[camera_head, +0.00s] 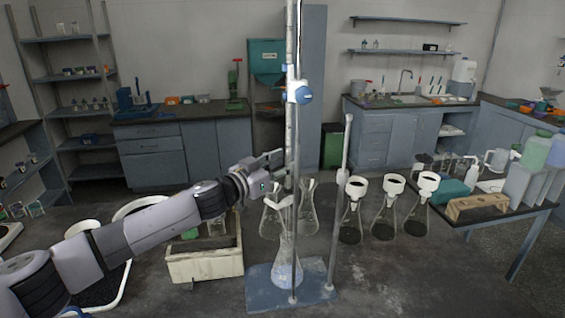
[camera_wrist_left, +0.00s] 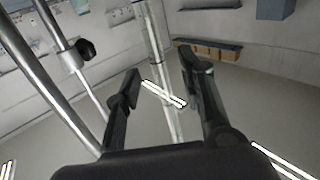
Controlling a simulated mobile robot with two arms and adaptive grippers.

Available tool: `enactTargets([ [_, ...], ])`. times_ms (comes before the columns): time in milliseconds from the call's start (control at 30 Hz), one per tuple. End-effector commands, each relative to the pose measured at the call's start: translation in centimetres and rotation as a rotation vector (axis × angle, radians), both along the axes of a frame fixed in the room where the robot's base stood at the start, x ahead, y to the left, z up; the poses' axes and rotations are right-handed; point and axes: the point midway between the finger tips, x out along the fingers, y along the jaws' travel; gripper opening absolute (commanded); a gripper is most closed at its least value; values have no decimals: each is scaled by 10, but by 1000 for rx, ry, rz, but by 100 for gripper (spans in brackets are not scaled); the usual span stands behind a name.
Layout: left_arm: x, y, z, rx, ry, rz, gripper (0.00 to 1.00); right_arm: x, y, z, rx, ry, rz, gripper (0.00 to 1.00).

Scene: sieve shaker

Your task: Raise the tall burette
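The tall burette (camera_head: 291,130) is a narrow upright tube above a flask (camera_head: 286,265), on a stand with a blue base plate (camera_head: 318,292). A blue and white clamp (camera_head: 298,95) sits high on it. My left gripper (camera_head: 277,160) is at the burette, below that clamp. In the left wrist view a pale tube that looks like the burette (camera_wrist_left: 167,105) runs between the two fingers of the left gripper (camera_wrist_left: 158,66). The fingers are open, with gaps beside the tube. Whether either finger touches it I cannot tell. My right gripper is not in view.
A shorter pale rod (camera_head: 342,150) stands right of the burette. Several flasks with dark contents and white tops (camera_head: 389,208) stand to the right. A cream tray (camera_head: 205,266) lies under my left arm. A side table at right holds bottles and a wooden rack (camera_head: 477,208).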

Motion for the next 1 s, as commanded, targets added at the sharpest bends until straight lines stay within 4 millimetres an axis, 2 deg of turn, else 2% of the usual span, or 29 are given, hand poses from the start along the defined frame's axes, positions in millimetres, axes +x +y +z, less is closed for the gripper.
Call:
enactTargets([
  [800,0,1,-1,-1,1,0,37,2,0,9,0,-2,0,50],
  [1000,-1,0,0,-1,1,0,25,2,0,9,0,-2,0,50],
])
